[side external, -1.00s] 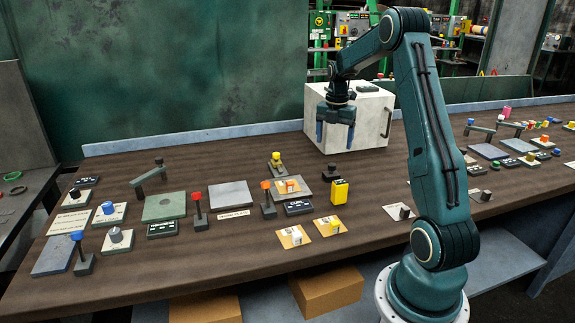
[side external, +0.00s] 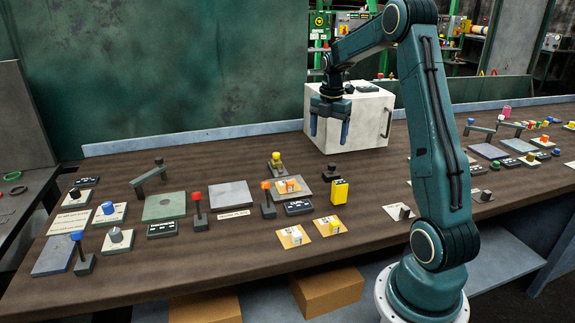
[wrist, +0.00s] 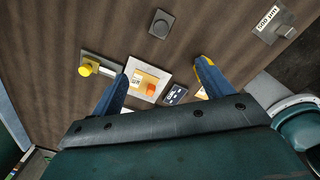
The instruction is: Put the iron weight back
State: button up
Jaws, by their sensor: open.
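A small dark block with a round top (side external: 332,168) stands on the bench in front of the white box; it may be the iron weight, but I cannot be sure. It appears in the wrist view as a dark square with a round top (wrist: 161,23), ahead of the fingers. My gripper (side external: 330,132) is open and empty, pointing down above the bench, behind that block in the side view. In the wrist view its fingers (wrist: 162,75) are spread, with a pale plate (wrist: 138,92) bearing a card and an orange block visible between them.
A white box (side external: 362,128) stands behind. Two cards (side external: 289,240) with small blocks lie at the front.

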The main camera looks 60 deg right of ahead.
jog(key=s+a+r+m+t+h, duration=0.1)
jog(key=a+r+m, duration=0.35)
jog(key=a, duration=0.55)
jog(key=s+a+r+m+t, duration=0.1)
jog(key=a+r+m, duration=0.2)
jog(key=a+r, duration=0.5)
jog(key=s+a+f+m+t+y, duration=0.1)
jog(key=s+a+f+m+t, duration=0.2)
jog(key=s+a+m, duration=0.6)
jog(key=s+a, duration=0.5)
jog(key=a, duration=0.2)
jog(key=shift+a, duration=0.35)
